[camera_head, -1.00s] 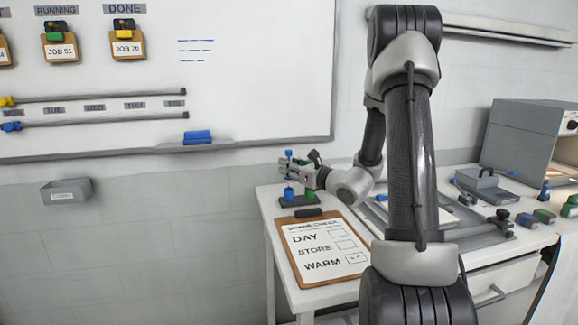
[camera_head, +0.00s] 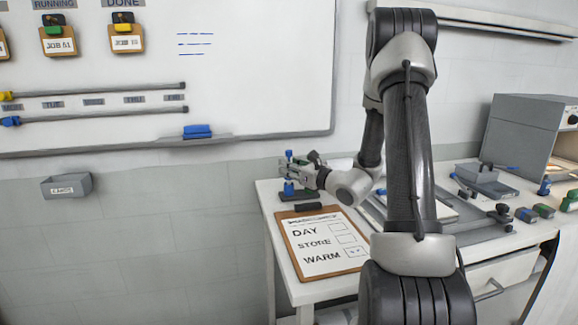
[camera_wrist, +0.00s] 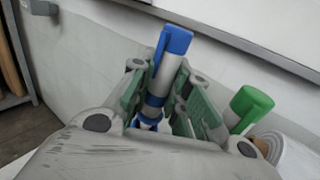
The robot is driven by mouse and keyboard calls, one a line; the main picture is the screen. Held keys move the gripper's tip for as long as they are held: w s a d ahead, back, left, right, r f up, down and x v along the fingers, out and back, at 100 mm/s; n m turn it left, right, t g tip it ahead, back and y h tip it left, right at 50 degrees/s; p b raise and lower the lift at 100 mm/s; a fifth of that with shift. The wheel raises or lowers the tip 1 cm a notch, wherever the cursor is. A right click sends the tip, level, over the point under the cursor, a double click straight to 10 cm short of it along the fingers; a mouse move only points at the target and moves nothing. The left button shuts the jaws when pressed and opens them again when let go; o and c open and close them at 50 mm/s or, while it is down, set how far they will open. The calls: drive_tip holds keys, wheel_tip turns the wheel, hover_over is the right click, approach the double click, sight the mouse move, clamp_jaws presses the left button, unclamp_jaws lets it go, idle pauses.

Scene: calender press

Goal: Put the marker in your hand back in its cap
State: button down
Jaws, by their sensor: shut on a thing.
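My gripper (camera_head: 292,167) is shut on a marker (camera_wrist: 164,78), which stands nearly upright between the green-padded fingers. In the wrist view the marker has a grey-white barrel, a blue piece with a clip at its upper end and a blue band lower down. Its blue top also shows above the fingers in the head view (camera_head: 288,154). Just below the fingers, a blue cap (camera_head: 289,188) stands on a dark stand (camera_head: 300,195) at the table's back left corner. The fingers hide the marker's lower end, so I cannot tell whether it touches the cap.
A green cap-like piece with a clip (camera_wrist: 248,108) stands right of the fingers in the wrist view. A clipboard (camera_head: 289,248) lies in front of the stand, with a dark block (camera_head: 308,207) at its top. The whiteboard (camera_head: 260,70) and wall are behind.

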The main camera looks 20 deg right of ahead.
drive_tip(key=shift+f, duration=0.8)
drive_tip(key=c, duration=1.3)
unclamp_jaws()
